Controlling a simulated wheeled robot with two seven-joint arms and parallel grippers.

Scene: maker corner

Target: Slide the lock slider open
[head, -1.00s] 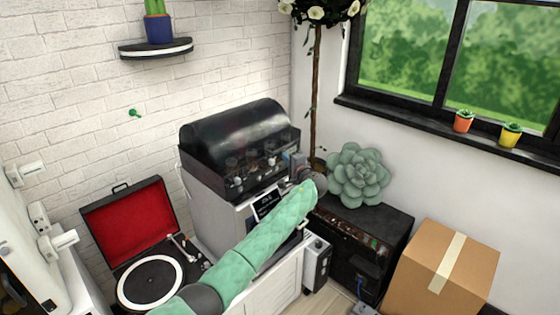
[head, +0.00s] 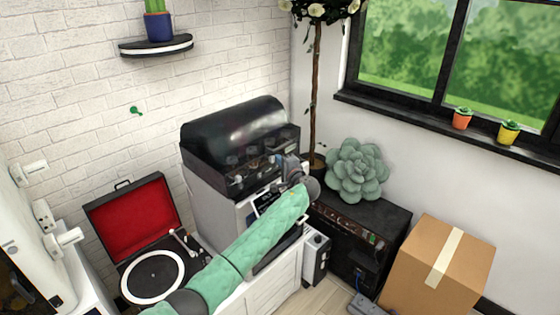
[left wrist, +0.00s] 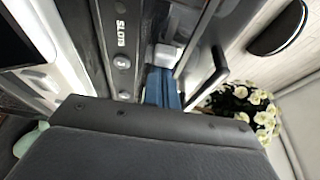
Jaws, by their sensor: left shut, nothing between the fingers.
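A dark machine with a domed cover (head: 235,130) stands on a white cabinet, with several small knobs along its front. My left gripper (head: 282,160) is at the right end of that front, shut and empty. In the left wrist view its blue-grey fingers (left wrist: 162,88) reach between a dark panel marked with lettering (left wrist: 118,40) and a dark bar. A small pale block (left wrist: 165,55) sits just beyond the fingertips; I cannot tell whether they touch or whether it is the lock slider. I cannot make out the slider in the head view. My right gripper is out of view.
A record player with a red lid (head: 135,220) stands left of the machine. A large succulent (head: 357,170) sits on a black amplifier (head: 350,235) at right, with a cardboard box (head: 437,265) beyond. A plant trunk (head: 314,90) rises close behind the gripper.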

